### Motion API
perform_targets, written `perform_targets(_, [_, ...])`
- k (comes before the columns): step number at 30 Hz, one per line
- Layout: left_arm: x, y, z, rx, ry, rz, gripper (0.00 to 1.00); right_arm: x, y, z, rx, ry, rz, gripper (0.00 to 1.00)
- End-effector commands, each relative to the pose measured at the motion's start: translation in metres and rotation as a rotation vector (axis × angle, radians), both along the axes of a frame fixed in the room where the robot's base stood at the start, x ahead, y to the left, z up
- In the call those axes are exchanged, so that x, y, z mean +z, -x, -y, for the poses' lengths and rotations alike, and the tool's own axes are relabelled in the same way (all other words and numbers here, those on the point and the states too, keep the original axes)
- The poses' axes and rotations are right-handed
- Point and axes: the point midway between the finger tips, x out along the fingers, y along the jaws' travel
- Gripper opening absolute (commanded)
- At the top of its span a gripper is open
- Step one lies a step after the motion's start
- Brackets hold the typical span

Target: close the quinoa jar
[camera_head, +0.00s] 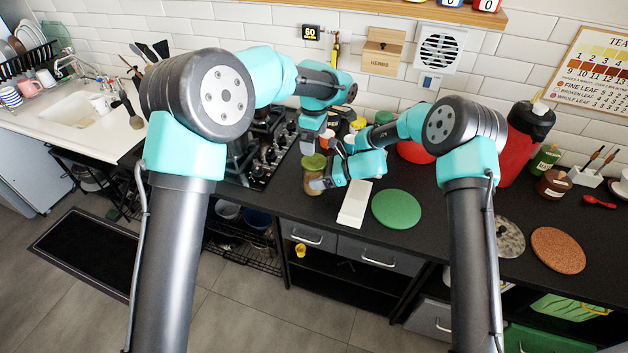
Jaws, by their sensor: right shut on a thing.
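A jar with tan contents (309,184), which I take to be the quinoa jar, stands upright on the dark counter by the hob's right side. An olive-green lid (314,161) shows at its mouth; I cannot tell whether it is seated or loose. My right gripper (320,176) reaches in from the right and is shut on the jar, with a finger against its lower body. My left gripper (308,148) points down just above the lid. Its fingertips are small and partly hidden, so its opening and any contact with the lid are unclear.
A white board (354,205) and a round green mat (397,209) lie right of the jar. The gas hob (262,155) is to its left. The counter's front edge is close.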

Motion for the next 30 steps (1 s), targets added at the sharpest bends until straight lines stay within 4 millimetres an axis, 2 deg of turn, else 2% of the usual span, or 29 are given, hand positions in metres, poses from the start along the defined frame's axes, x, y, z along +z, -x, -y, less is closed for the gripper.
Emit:
perform_targets(5, [-0.010,0.000,0.000,0.000,-0.001,-0.002,1.00,0.000,0.000,0.000,0.000,0.000,0.000,0.15])
perform_targets(19, [-0.070,0.000,0.000,0.000,-0.001,-0.002,1.00,0.000,0.000,0.000,0.000,0.000,0.000,0.15])
perform_targets(24, [-0.079,0.000,0.000,0.000,0.000,0.000,1.00,0.000,0.000,0.000,0.000,0.000,0.000,0.15])
perform_targets(30, [-0.080,0.000,0.000,0.000,0.000,0.000,1.00,0.000,0.000,0.000,0.000,0.000,0.000,0.15])
